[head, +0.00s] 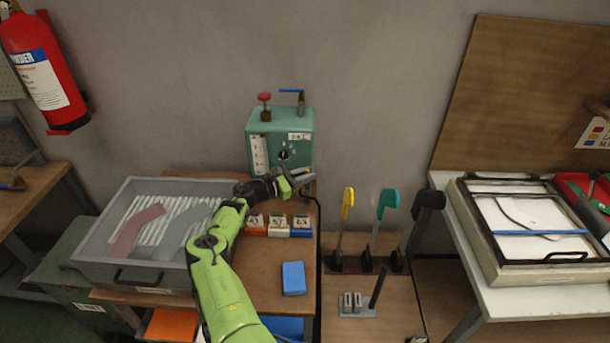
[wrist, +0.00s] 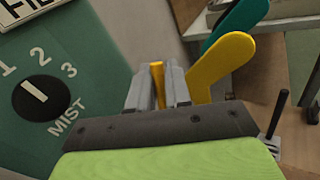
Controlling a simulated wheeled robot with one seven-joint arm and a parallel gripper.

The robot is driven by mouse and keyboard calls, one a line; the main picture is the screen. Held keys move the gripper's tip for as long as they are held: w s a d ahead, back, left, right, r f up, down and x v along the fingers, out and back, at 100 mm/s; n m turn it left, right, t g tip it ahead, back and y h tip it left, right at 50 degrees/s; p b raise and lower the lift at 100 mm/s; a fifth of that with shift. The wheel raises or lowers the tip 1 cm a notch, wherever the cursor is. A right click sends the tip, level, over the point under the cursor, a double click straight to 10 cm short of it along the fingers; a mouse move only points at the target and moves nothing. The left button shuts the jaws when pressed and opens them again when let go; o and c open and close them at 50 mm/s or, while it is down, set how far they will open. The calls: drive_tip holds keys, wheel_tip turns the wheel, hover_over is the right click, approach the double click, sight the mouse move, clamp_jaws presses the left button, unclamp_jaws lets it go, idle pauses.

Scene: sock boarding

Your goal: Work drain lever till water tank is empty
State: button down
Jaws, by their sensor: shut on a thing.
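The green water tank (head: 265,128) stands at the back of the brown table, with a pale level strip (head: 259,155) on its front. In the wrist view the tank face (wrist: 100,60) fills the left side, with a black dial (wrist: 40,97) marked 1, 2, 3 and MIST. My gripper (head: 305,178) is low at the tank's right front corner. In the wrist view its fingers (wrist: 158,78) are shut on a narrow yellow piece (wrist: 157,84), apparently the drain lever. The fingers hide most of it, and the lever cannot be made out in the head view. The water level is too small to read.
A red knob (head: 265,97) and blue-handled valve (head: 292,91) top the tank. A grey bin (head: 100,240) holds socks at left. Small boxes (head: 278,228) and a blue block (head: 293,278) lie near my arm. Yellow (head: 347,204), teal (head: 387,202) and black (head: 430,200) forms stand right.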

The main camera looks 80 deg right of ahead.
drive_tip(key=s+f+m+t+y+p, duration=0.1)
drive_tip(key=s+f+m+t+y, duration=0.2)
drive_tip(key=t, duration=0.7)
drive_tip(key=shift+s+d+f+m+t+y, duration=0.2)
drive_tip(key=shift+d+f+m+t+y, duration=0.15)
drive_tip(key=shift+f+m+y, duration=0.8)
drive_tip(key=c, duration=1.1)
unclamp_jaws()
drive_tip(key=shift+c, duration=0.2)
drive_tip(key=shift+r, duration=0.1)
drive_tip(key=v, duration=1.5)
drive_tip(key=shift+r, duration=0.3)
drive_tip(key=shift+w+a, duration=0.1)
